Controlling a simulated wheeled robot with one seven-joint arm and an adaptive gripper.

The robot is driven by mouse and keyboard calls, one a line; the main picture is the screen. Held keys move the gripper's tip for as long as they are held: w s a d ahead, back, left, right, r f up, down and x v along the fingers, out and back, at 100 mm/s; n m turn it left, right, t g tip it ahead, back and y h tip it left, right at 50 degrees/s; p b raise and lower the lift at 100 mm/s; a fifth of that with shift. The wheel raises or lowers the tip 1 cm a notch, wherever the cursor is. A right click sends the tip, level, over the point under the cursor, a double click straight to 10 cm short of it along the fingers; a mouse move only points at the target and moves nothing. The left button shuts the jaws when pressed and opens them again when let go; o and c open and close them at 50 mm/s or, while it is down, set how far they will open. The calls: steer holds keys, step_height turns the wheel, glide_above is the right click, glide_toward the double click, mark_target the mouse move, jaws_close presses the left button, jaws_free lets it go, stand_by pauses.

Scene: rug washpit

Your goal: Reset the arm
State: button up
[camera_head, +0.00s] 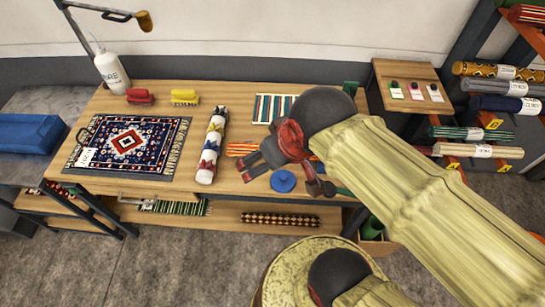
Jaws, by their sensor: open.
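My arm, in a pale yellow cover, reaches in from the lower right over the wooden table (240,98). My gripper (247,167), dark grey and red, is over the right half of the table with its fingers pointing left. It is open, and I see nothing between its fingers. Its height above the table top is hard to tell. My wrist and arm hide part of the table's right side.
A patterned rug (125,143) lies left, beside a rolled rug (212,145). Red (139,96) and yellow (184,96) brushes and a white bottle (112,70) stand behind. A blue disc (283,181) is near my gripper. A rack of rolled rugs (500,88) stands right.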

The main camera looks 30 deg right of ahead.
steer(key=shift+s+a+r, duration=0.15)
steer(key=shift+s, duration=0.15)
step_height(320, 180, down, 4)
steer(key=b, duration=0.4)
steer(key=shift+f+b, duration=0.25)
steer(key=shift+b, duration=0.05)
steer(key=shift+c, duration=0.7)
